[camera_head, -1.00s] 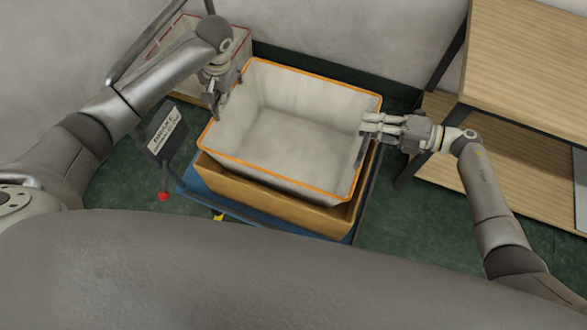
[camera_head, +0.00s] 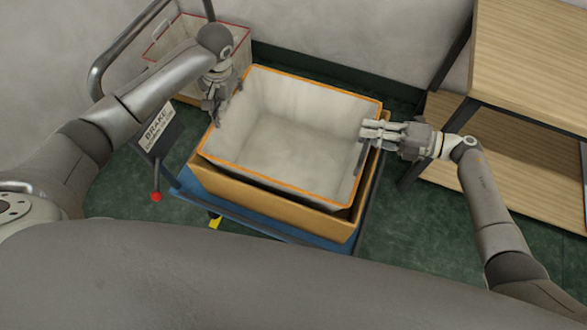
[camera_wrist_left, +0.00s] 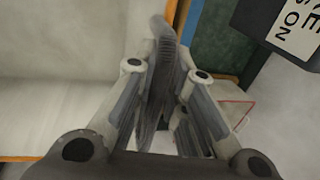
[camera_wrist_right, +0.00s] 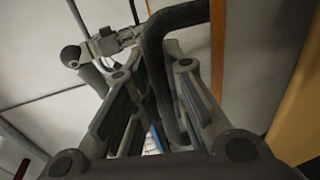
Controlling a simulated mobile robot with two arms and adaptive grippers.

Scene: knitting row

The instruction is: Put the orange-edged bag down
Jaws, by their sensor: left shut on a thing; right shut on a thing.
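The orange-edged bag (camera_head: 290,140) is a whitish open-topped box shape with an orange rim, empty inside. It sits low over and partly inside a tan box (camera_head: 270,205), whose front and left walls show below its rim. My left gripper (camera_head: 217,115) is shut on a dark handle at the bag's left side; the handle (camera_wrist_left: 160,90) runs between its fingers in the left wrist view. My right gripper (camera_head: 368,132) is shut on the dark handle (camera_wrist_right: 160,70) at the bag's right side. The bag's underside is hidden.
The tan box stands on a blue cart (camera_head: 300,236) with a grey push rail (camera_head: 97,85), a brake sign (camera_head: 158,128) and a red knob (camera_head: 155,197). A red-edged container (camera_head: 180,50) stands behind left. A wooden shelf unit (camera_head: 530,60) stands at right. Green floor is clear in front.

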